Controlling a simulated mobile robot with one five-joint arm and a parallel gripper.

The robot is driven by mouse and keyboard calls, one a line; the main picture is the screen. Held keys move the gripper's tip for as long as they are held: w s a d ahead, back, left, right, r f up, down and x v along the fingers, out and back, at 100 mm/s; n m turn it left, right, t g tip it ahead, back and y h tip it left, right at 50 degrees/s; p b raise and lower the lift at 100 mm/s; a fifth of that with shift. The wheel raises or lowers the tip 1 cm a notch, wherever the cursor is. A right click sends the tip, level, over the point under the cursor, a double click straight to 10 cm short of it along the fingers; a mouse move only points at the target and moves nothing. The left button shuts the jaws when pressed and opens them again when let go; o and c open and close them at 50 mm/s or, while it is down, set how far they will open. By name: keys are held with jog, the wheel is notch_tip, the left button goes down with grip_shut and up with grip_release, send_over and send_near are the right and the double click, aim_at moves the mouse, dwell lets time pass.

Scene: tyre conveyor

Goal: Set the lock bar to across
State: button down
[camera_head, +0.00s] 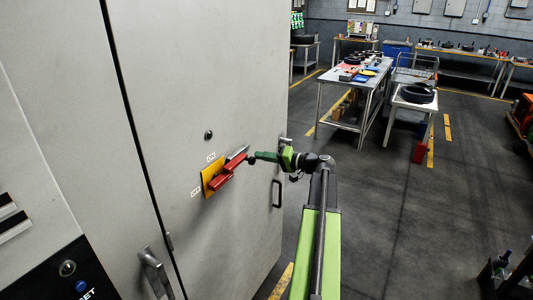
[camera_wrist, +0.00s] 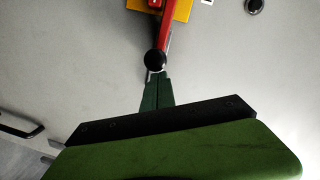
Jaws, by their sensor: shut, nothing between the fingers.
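The lock bar (camera_head: 228,175) is a red lever on a yellow plate (camera_head: 208,175) fixed to a grey cabinet door. In the head view it slants from lower left to upper right. In the wrist view, the red lever (camera_wrist: 166,30) runs down from the yellow plate (camera_wrist: 182,10) to a round black knob (camera_wrist: 155,60). My gripper (camera_head: 255,157) is shut and empty, its green fingers pointing at the knob end. In the wrist view its fingertips (camera_wrist: 156,78) are just below the knob; I cannot tell whether they touch it.
Small white labels (camera_head: 211,157) sit beside the plate, too small to read. A round lock (camera_head: 208,134) is above it, and a dark door handle (camera_head: 277,193) is to the right. Workbenches (camera_head: 350,88) stand far behind; the floor right of the cabinet is open.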

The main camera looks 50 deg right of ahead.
jog(key=shift+a, duration=0.2)
jog(key=d+r+p, duration=0.3)
jog(key=d, duration=0.1)
jog(key=f+v, duration=0.1)
jog(key=v, duration=0.8)
jog(key=shift+s+d, duration=0.15)
jog(key=shift+s, duration=0.2)
